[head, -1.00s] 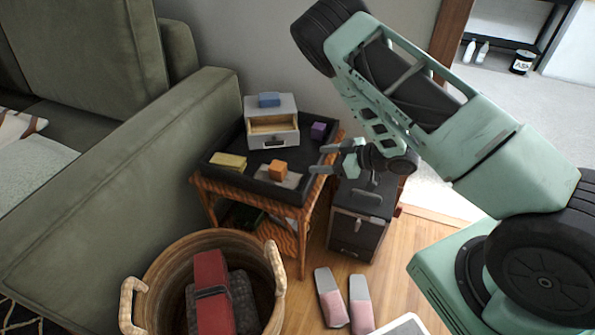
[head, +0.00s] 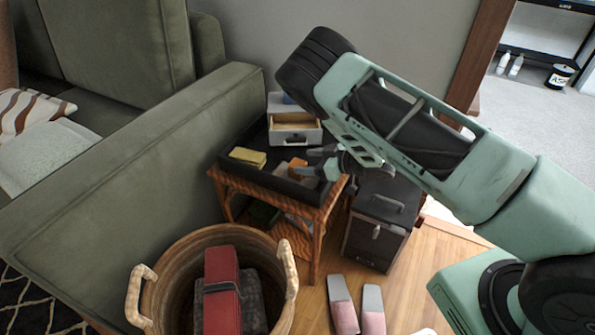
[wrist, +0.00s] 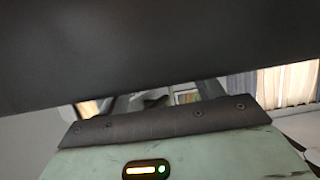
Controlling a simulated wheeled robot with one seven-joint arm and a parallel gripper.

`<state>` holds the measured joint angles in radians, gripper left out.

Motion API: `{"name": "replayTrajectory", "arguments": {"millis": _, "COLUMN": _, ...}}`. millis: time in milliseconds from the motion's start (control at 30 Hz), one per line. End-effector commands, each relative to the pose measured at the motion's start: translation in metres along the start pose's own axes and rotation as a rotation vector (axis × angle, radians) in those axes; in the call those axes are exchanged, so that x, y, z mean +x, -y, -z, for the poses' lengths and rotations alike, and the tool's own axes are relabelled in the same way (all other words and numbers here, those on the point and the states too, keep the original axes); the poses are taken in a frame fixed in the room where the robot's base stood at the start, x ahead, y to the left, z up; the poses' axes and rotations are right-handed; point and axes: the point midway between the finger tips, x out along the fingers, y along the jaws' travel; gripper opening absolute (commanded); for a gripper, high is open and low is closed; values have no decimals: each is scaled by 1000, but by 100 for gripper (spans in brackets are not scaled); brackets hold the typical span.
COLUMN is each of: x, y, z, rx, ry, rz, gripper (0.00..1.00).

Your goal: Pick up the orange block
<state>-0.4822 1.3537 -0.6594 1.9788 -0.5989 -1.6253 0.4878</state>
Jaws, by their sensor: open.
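The orange block (head: 297,167) sits in the black tray (head: 228,158) on top of the small wicker side table, near the tray's front right. My gripper (head: 312,161) is at the tray's right side, close beside the block and partly in front of it in the head view. I cannot tell whether it touches the block. Its jaws are open with nothing seen between them. The wrist view shows mostly a dark surface and pale green casing, and the block is not visible there.
A yellow block (head: 247,157) lies left of the orange one. A dark case (head: 380,222) is right of the table, a basket (head: 190,245) in front, and a green sofa (head: 130,165) to the left.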

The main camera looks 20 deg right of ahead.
Motion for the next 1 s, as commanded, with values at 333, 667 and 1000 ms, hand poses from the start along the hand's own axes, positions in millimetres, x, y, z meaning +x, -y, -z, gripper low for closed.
{"name": "replayTrajectory", "arguments": {"millis": 333, "x": 45, "y": 6, "z": -4, "rx": -2, "ry": -1, "rz": 1, "gripper": 66}}
{"name": "replayTrajectory", "arguments": {"millis": 667, "x": 46, "y": 5, "z": -3, "rx": 0, "ry": -1, "rz": 0, "gripper": 50}}
{"name": "replayTrajectory", "arguments": {"millis": 1000, "x": 46, "y": 5, "z": -3, "rx": 0, "ry": -1, "rz": 0, "gripper": 18}}
